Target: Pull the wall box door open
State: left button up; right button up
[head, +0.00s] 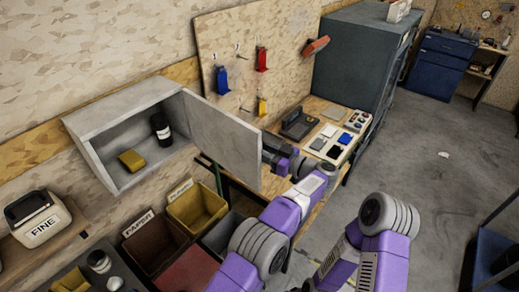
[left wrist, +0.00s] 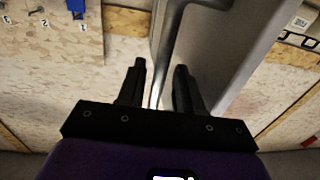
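The grey wall box (head: 115,120) is mounted on the wall at left in the head view. Its door (head: 222,140) stands swung out wide, hinged on the box's right side, with the interior exposed. My left gripper (head: 268,150) is at the door's outer face near its free edge, partly hidden behind the door. In the left wrist view, the fingers of my left gripper (left wrist: 160,85) are apart, and the metal door handle (left wrist: 168,40) runs down between them. The door (left wrist: 225,50) is on the right there. Contact with the handle is unclear. My right gripper is out of view.
A black bottle (head: 162,129) and a yellow sponge (head: 132,160) sit inside the box. Bins (head: 197,208) stand below it. A workbench (head: 318,108) with tools is behind the door, beside a grey cabinet (head: 360,55). Open floor (head: 430,150) lies at right.

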pick_arm(q)
jog(key=b+v, duration=0.1)
jog(key=v, duration=0.5)
